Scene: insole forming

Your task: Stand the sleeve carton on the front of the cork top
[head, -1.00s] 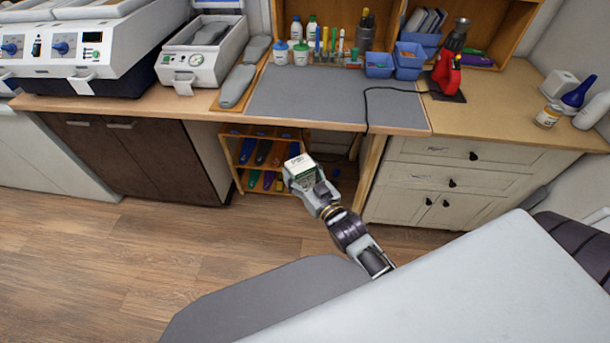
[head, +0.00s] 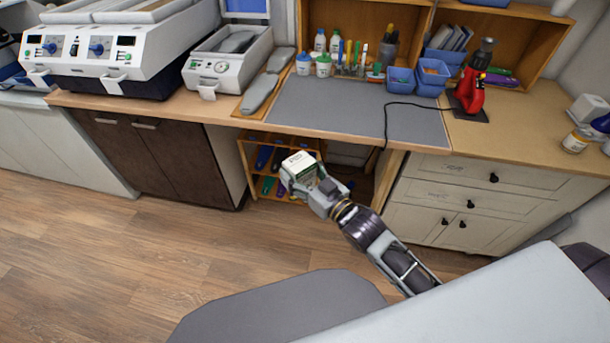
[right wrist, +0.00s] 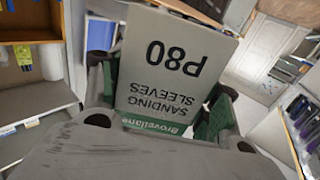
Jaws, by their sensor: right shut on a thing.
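The sleeve carton (head: 299,164) is a small white and green box. In the right wrist view the carton (right wrist: 172,68) reads "P80 Sanding Sleeves" upside down. My right gripper (head: 304,180) is shut on it, with a finger on either side in the right wrist view. It holds the carton in the air in front of the bench, in front of the low shelf in the head view. The tan, cork-like top (head: 535,142) lies over the drawer cabinet at the right, apart from the carton. My left gripper is not in view.
A red tool (head: 468,92) on a dark pad stands at the back of the tan top, its black cable crossing the grey mat (head: 350,108). A jar (head: 577,141) stands at the right. The tan top's front is clear. Blue bins (head: 431,75) stand behind the mat.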

